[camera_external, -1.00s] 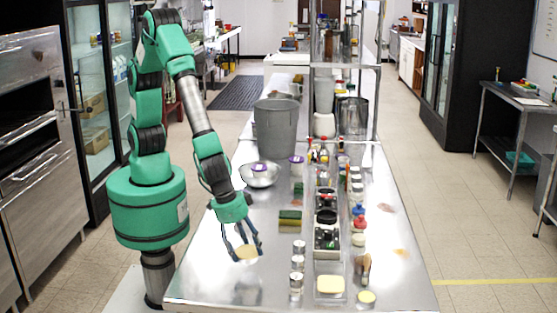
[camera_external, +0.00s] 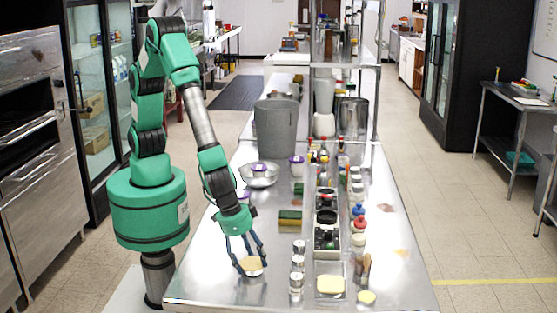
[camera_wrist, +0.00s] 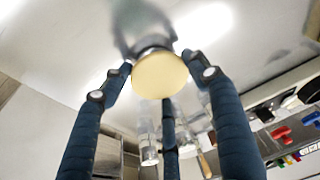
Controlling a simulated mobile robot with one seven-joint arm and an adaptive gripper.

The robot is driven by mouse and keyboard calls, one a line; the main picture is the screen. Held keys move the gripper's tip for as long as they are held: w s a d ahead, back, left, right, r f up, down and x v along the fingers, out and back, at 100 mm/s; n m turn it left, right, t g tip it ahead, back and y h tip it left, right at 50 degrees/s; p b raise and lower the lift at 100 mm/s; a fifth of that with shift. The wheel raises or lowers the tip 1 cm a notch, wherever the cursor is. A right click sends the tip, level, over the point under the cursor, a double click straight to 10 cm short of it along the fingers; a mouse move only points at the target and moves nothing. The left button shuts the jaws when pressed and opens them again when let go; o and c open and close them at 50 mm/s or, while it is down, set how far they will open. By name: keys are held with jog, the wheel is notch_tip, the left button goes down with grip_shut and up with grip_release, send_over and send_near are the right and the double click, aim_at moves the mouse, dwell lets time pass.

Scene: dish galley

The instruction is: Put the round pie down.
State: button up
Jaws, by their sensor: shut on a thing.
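The round pie (camera_external: 251,264) is a small, flat, pale-yellow disc held at the fingertips of my gripper (camera_external: 252,268). It is low over the front left part of the steel table (camera_external: 215,275). I cannot tell whether it touches the tabletop. In the wrist view, the pie (camera_wrist: 160,76) sits between the blue-grey fingers of my gripper (camera_wrist: 158,72), with a finger on either side and a third behind it. A blurred reflection shows in the steel beyond it.
Several small metal-topped jars (camera_external: 297,268) stand just right of the pie. A green-and-yellow sponge (camera_external: 290,217) and a metal bowl (camera_external: 259,175) are behind. The table's front left corner is clear.

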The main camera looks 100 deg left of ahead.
jog(key=shift+f, duration=0.2)
jog(key=o, duration=1.3)
jog(key=shift+r, duration=0.15)
jog(key=p+v, duration=0.1)
jog(key=v, duration=1.1)
jog(key=shift+p, duration=0.4)
jog(key=shift+w+a, duration=0.1)
